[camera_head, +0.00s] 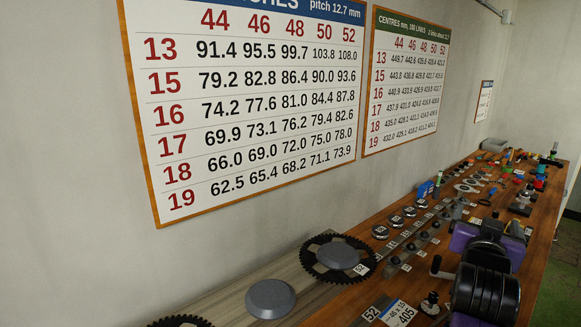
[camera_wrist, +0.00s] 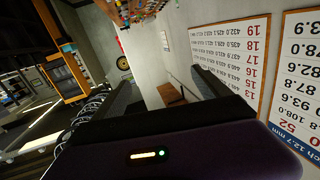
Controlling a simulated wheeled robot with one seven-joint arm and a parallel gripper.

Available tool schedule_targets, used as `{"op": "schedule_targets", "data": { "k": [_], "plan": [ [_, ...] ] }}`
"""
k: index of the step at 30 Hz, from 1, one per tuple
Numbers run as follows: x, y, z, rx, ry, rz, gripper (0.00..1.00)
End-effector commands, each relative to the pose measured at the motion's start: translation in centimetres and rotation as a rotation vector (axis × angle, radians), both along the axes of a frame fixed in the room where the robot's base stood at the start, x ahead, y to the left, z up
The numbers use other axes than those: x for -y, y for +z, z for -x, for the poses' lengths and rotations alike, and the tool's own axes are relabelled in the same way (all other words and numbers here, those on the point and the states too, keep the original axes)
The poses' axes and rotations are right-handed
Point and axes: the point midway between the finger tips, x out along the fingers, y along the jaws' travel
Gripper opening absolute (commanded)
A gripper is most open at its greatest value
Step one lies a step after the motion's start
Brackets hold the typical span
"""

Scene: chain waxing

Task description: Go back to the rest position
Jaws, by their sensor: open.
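My gripper (camera_wrist: 160,88) shows in the wrist view with its two dark fingers spread wide apart. Nothing is seen between the fingers; beyond them are a grey wall and floor. The fingers point away from the camera and touch nothing that I can see.
In the head view a long wooden bench (camera_head: 548,205) runs along the wall. It bears a large toothed chainring (camera_head: 309,260), grey domed discs (camera_head: 270,299) and many small parts. Number charts (camera_head: 250,95) hang above. An orange-framed cabinet (camera_wrist: 65,78) shows in the wrist view.

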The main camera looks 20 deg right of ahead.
Motion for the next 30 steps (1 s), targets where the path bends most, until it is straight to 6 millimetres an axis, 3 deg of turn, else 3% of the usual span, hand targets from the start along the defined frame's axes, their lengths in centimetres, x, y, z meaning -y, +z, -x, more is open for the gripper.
{"op": "schedule_targets", "data": {
  "k": [3, 7, 14, 23, 30],
  "plan": [
    [-2.9, 1.1, -0.3, 0.003, 0.109, 0.183, 0.86],
    [-6.9, 1.2, -0.5, 0.014, 0.24, 0.335, 0.86],
    [-15.0, -1.7, 1.0, 0.026, 0.485, 0.499, 0.86],
    [-24.4, -8.2, 7.0, 0.039, 0.775, 0.518, 0.86],
    [-30.0, -13.1, 14.1, 0.034, 0.937, 0.399, 0.86]
  ]
}}
